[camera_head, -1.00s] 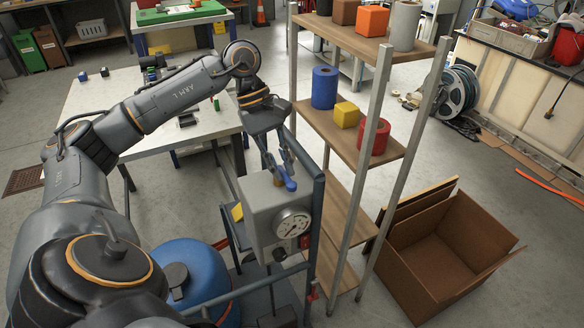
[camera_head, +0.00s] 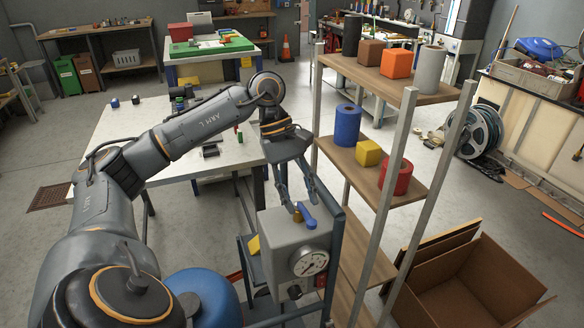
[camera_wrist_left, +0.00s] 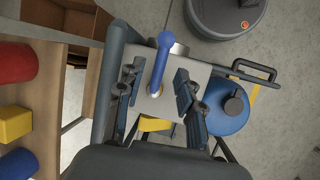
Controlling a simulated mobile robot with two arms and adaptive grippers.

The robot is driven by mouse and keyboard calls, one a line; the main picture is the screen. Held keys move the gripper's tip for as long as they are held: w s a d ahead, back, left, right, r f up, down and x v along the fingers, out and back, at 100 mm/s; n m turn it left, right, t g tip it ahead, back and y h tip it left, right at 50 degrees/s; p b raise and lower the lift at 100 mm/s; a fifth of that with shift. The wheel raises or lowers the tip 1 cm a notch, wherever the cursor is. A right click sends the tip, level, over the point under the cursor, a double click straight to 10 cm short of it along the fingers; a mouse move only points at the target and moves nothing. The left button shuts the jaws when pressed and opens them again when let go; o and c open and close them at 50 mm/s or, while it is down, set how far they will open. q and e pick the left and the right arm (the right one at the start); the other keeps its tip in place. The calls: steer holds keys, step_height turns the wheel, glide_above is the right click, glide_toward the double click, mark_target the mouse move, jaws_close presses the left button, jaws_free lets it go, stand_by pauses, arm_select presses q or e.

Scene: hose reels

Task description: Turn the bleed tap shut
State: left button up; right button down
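The bleed tap is a blue lever (camera_head: 307,216) on top of a grey box (camera_head: 280,232) with a round dial gauge (camera_head: 309,262) on its front. In the left wrist view the lever (camera_wrist_left: 160,62) points toward the top of the picture from a brass-coloured stem. My left gripper (camera_head: 302,200) points down just above the box top. Its two fingers (camera_wrist_left: 155,88) stand apart, one on each side of the lever's lower part, with gaps showing. I cannot tell how far down they reach beside the lever. My right gripper is not in view.
A shelf rack (camera_head: 408,165) with coloured blocks and cylinders stands close to the right of the box. A blue tank (camera_head: 205,297) is at the lower left. An open cardboard box (camera_head: 470,285) lies at the right. A white table (camera_head: 125,135) stands behind my left arm.

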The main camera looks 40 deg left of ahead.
arm_select(q)
steer(key=v, duration=1)
steer(key=shift+r, duration=0.3)
